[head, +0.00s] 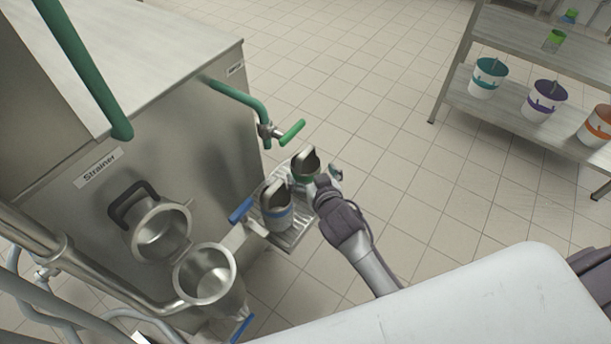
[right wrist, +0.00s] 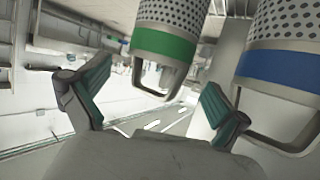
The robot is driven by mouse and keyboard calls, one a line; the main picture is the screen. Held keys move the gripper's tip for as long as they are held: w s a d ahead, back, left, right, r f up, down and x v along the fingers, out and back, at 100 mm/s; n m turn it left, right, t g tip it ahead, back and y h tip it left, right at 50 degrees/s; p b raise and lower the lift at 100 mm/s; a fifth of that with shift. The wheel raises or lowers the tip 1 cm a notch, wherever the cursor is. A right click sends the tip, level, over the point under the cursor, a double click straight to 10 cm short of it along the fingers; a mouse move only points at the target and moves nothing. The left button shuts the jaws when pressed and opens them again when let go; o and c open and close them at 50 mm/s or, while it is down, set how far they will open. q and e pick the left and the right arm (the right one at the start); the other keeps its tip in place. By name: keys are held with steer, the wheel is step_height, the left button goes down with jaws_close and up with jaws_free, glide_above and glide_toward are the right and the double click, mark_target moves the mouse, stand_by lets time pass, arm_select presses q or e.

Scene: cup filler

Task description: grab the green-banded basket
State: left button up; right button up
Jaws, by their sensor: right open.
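The green-banded basket (head: 305,163) is a metal cup standing on a small rack beside the steel machine. In the right wrist view the basket (right wrist: 167,45) shows perforated metal, a green band and a handle loop, and it lies between and beyond my two fingers. My right gripper (head: 322,180) is open at the basket's right side; its spread fingers also show in the right wrist view (right wrist: 158,82). I cannot tell whether they touch the basket. The blue-banded basket (head: 277,212) stands close by, nearer to me. My left gripper is not in view.
A green-handled tap (head: 284,132) juts out just above the green-banded basket. The machine's wall (head: 205,125) is on the left, with a strainer cup (head: 160,235) and a funnel (head: 205,278). A shelf (head: 510,105) with banded buckets stands far right. Floor between is clear.

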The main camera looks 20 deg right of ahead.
mark_target(307, 168)
steer(key=shift+f+b+x, duration=0.15)
steer(key=shift+b+x, duration=0.2)
steer(key=shift+x, duration=1.15)
steer(key=shift+f+b+x, duration=0.15)
steer(key=shift+b+x, duration=0.15)
steer(key=shift+x, duration=1.25)
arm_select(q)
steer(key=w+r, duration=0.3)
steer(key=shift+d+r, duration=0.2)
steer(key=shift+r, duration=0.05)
arm_select(e)
steer(key=shift+s+r, duration=0.1)
steer(key=shift+s, duration=0.05)
steer(key=c, duration=1.2)
